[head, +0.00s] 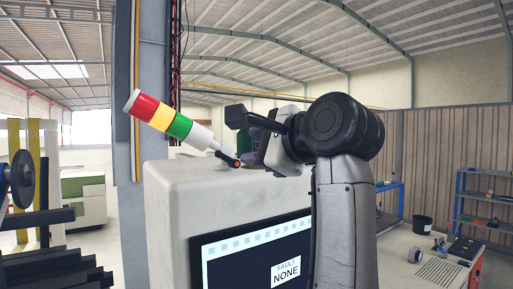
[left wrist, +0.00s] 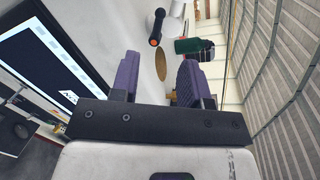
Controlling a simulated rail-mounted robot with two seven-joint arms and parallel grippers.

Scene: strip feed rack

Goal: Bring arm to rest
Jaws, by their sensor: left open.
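My left arm (head: 345,205) rises in front of the white machine cabinet and bends at a dark round joint (head: 343,125). Its gripper (head: 250,130) is above the cabinet top, beside the lower end of the tilted signal light. In the left wrist view the two purple-grey fingers (left wrist: 157,78) stand apart with nothing between them. The fingertips are partly hidden in the head view by the gripper's own body. My right gripper is in neither view.
The white cabinet (head: 165,215) carries a screen (head: 235,250) reading "FAULT NONE". The red, yellow and green signal light (head: 150,112) leans over its top, near a dark, orange-tipped rod (left wrist: 155,38). A grey post (head: 128,60) stands behind. A bench (head: 405,270) is at lower right.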

